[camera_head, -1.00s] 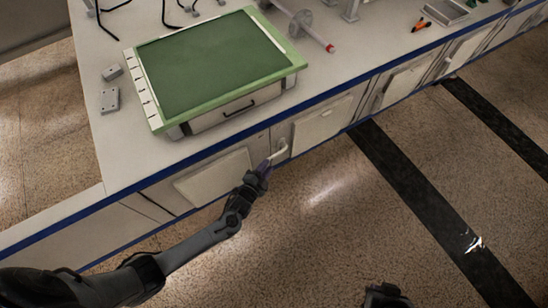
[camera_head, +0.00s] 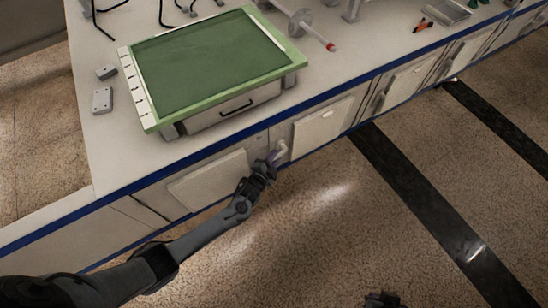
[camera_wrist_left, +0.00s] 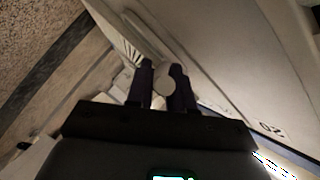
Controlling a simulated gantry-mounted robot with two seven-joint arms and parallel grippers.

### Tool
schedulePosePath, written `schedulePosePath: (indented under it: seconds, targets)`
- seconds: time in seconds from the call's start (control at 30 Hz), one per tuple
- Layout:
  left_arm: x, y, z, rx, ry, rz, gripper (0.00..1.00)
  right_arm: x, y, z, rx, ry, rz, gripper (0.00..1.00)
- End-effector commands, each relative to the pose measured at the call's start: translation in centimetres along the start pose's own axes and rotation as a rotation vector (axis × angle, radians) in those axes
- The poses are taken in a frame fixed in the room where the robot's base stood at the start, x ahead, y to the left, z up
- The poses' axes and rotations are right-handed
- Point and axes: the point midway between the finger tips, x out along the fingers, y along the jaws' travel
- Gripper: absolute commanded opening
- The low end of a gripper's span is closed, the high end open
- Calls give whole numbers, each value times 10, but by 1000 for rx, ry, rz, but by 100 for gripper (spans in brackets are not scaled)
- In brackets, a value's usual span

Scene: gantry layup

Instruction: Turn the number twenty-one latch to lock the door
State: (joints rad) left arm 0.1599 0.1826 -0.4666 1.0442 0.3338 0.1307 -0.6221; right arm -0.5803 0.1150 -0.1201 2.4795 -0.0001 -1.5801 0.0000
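The pale latch (camera_head: 282,148) is on the front of the cabinet under the counter, between two door panels. My left gripper (camera_head: 272,157) is at it, with its fingertips at the handle. In the left wrist view, the dark fingers (camera_wrist_left: 164,88) stand on both sides of the latch's round pale end (camera_wrist_left: 166,86) and look closed on it. The fingers hide part of the handle. A cabinet door panel (camera_head: 210,179) lies to the left of the latch. Part of my right gripper (camera_head: 384,300) shows at the bottom edge; its fingers are not clear.
The white counter (camera_head: 120,170) has a blue edge above the doors. A green-topped box (camera_head: 215,65) with a drawer stands on it. More cabinet doors (camera_head: 322,122) with handles run to the right. The speckled floor (camera_head: 330,220) in front is clear.

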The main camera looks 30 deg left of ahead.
Motion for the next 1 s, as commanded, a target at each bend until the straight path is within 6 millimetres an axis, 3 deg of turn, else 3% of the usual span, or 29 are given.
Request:
schedulePosePath:
  seconds: [0.07, 0.57, 1.0]
  targets:
    - [0, -1, 0, 0, 0, -1, 0, 0, 0, 0, -1, 0, 1, 0]
    - [1, 3, 3, -15, 16, -21, 0, 8, 2, 3, -8, 0, 7, 0]
    - [9, 19, 9, -163, 175, -211, 0, 60, -1, 19, -3, 0, 3, 0]
